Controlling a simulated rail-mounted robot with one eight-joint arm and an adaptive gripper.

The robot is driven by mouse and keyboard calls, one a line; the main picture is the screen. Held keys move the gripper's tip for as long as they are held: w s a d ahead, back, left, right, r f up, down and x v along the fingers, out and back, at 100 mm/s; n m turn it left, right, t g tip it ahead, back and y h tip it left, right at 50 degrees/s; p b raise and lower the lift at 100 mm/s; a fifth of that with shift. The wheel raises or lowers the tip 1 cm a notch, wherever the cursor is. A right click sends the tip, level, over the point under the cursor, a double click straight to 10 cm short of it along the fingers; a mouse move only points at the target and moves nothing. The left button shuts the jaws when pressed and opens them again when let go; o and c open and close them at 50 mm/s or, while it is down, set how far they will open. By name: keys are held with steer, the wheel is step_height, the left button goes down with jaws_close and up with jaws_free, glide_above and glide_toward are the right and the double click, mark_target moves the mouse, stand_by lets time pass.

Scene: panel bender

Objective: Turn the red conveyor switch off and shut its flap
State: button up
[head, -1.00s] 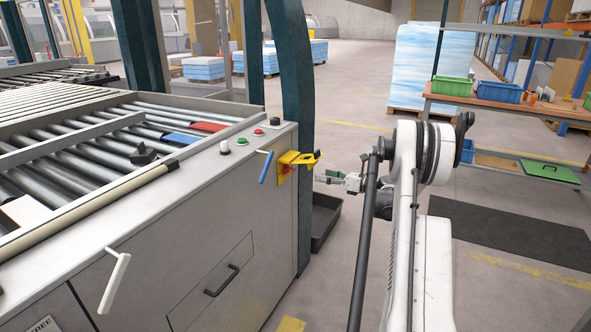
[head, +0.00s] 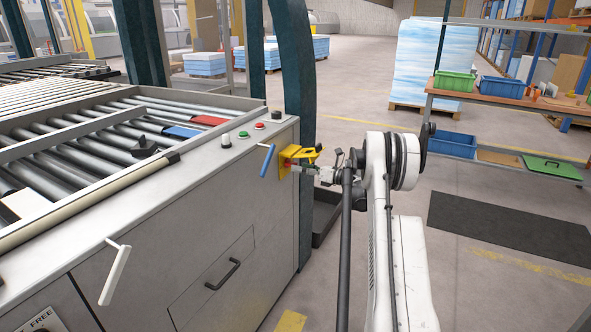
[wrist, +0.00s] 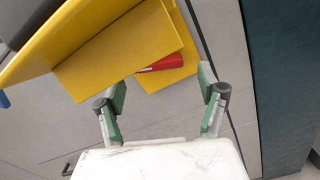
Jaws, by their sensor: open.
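The yellow switch housing (head: 285,165) is on the end of the grey machine cabinet, with its yellow flap (head: 302,153) raised and sticking out toward my arm. In the wrist view, the raised flap (wrist: 120,55) fills the upper left, and the red switch (wrist: 168,63) shows partly beneath its edge. My gripper (wrist: 163,98) is open, its green-padded fingers spread, with the red switch ahead of the gap between them. Nothing is between the fingers. In the head view, my gripper (head: 308,168) is close to the housing, just under the flap; the switch position cannot be told.
A blue-handled lever (head: 267,160) is just left of the housing. Push buttons (head: 243,134) sit on the cabinet top. A dark green post (head: 299,80) stands close behind, and a dark tray (head: 325,215) lies on the floor below.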

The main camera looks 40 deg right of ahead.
steer(key=shift+x, duration=1.45)
steer(key=c, duration=1.1)
steer(key=shift+d+n+b, duration=0.1)
steer(key=shift+n+b, duration=0.7)
steer(key=shift+n, duration=1.3)
steer(key=shift+c, duration=0.2)
steer(key=o, duration=1.1)
steer(key=shift+o, duration=0.2)
steer(key=v, duration=1.2)
